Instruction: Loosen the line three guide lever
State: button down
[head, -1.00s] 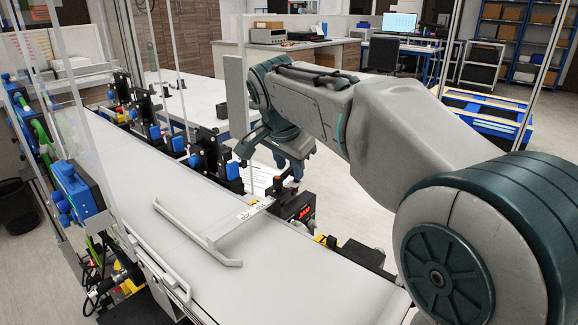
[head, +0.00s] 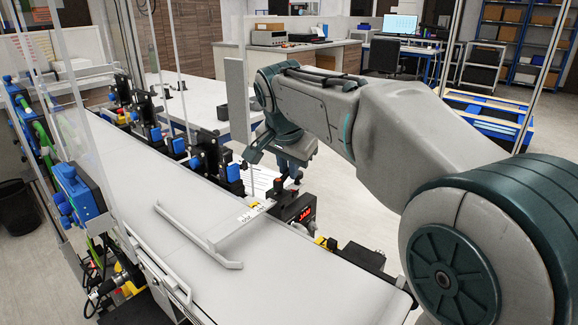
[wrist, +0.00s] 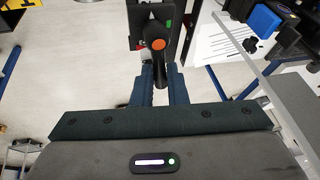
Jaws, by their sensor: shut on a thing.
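The guide lever (wrist: 155,42) is a black handle with an orange round cap, mounted on a black plate with a small green mark in the wrist view. My gripper (wrist: 155,88) is shut on the lever, with one dark blue finger on each side of its lower end. In the head view my gripper (head: 291,176) points down beside the far edge of the conveyor, behind a black control box (head: 297,207) whose red display appears to read JAM. The lever cannot be made out clearly there, behind the box and gripper.
A white belt conveyor (head: 185,215) runs diagonally, with a grey guide frame (head: 225,240) on it. Black and blue sensor brackets (head: 207,155) line its far side. Clear panels and thin posts stand at left. Open floor lies behind my gripper.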

jog(key=c, duration=1.5)
grip_release()
jog(key=shift+o, duration=0.2)
jog(key=p+v, duration=0.1)
jog(key=v, duration=1.3)
jog(key=shift+p, duration=0.4)
jog(key=shift+f, duration=0.1)
